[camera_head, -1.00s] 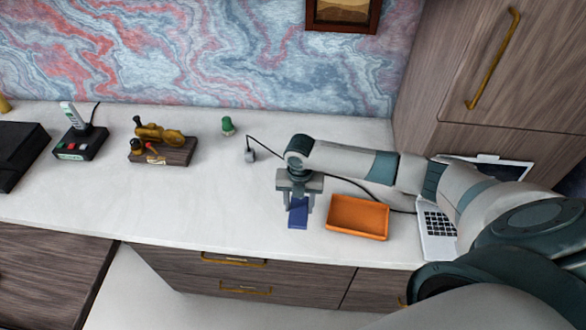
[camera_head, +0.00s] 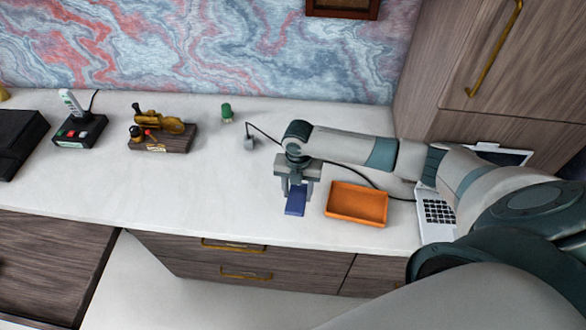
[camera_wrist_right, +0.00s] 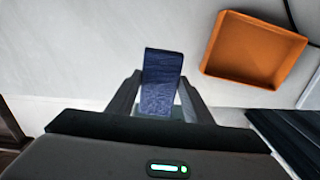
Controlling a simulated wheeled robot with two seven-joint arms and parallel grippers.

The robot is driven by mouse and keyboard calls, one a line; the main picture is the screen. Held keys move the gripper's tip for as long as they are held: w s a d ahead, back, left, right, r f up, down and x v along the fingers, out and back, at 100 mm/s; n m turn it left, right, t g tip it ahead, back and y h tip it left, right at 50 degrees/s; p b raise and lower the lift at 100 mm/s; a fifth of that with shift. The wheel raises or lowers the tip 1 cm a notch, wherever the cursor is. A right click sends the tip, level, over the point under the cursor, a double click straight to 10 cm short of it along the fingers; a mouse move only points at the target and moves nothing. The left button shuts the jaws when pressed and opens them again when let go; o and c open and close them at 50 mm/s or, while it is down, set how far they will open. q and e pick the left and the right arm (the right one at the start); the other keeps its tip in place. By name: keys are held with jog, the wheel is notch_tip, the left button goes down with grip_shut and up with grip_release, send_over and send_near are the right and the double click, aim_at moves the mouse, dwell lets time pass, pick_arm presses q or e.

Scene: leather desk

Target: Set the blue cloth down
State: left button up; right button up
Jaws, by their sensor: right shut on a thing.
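The blue cloth (camera_head: 295,202) is a small dark blue strip in my right gripper (camera_head: 297,192), left of the orange tray (camera_head: 341,216). In the right wrist view the cloth (camera_wrist_right: 161,82) sticks out between the two fingers of my right gripper (camera_wrist_right: 160,92), which is shut on it. The cloth is over the white desk top near its front edge; I cannot tell whether its end touches the surface. The orange tray (camera_wrist_right: 233,70) also shows there at the upper right and is empty. My left gripper is not in view.
A laptop (camera_head: 436,212) stands right of the tray. A dark cable runs behind the gripper to a grey plug (camera_head: 249,143). A green object (camera_head: 226,112), a toy train on a base (camera_head: 172,146) and a phone (camera_head: 78,130) stand further left. The desk's left middle is clear.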

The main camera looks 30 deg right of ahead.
jog(key=shift+s+a+f+m+b, duration=0.2)
jog(key=shift+a+m+b, duration=0.1)
jog(key=shift+m, duration=0.2)
jog(key=shift+s+a+f+m+b, duration=0.2)
jog(key=shift+a+m+b, duration=0.1)
jog(key=shift+m, duration=0.2)
jog(key=s+a+m+b, duration=0.3)
jog(key=s+m+b, duration=0.2)
jog(key=m, duration=0.8)
jog(key=s+a+f+m+b, duration=0.1)
jog(key=s+a+m+b, duration=0.3)
jog(key=m, duration=0.9)
jog(key=s+b, duration=0.2)
jog(key=b, duration=0.2)
jog(key=shift+a+b, duration=0.3)
